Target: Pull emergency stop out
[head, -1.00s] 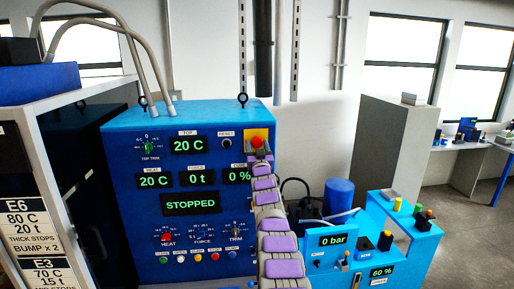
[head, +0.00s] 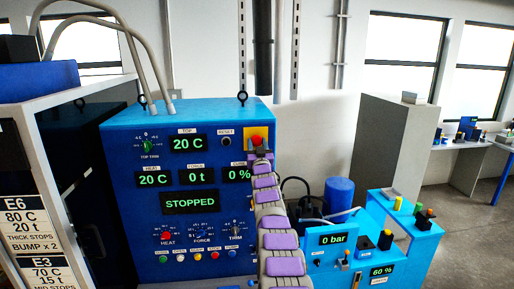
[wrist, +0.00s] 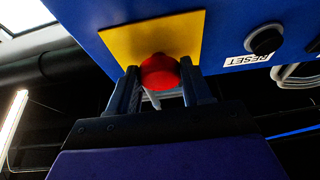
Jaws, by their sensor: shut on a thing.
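The emergency stop is a round red button (head: 256,140) on a yellow plate (head: 249,132), at the upper right of the blue press panel (head: 120,200). In the wrist view the red button (wrist: 160,72) sits between the two dark fingers of my gripper (wrist: 159,80), in front of the yellow plate (wrist: 180,30). In the head view my gripper (head: 258,150) is at the button's lower side. It is shut on the button. The fingers' exact contact is hard to see. The press display (head: 190,202) reads STOPPED.
The reset button (head: 226,142) is left of the stop. More knobs and coloured buttons line the panel's lower part. A blue pump unit (head: 325,245) showing 0 bar stands to the right. A grey cabinet (head: 392,150) is behind it. A white-framed rack (head: 75,100) stands on the left.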

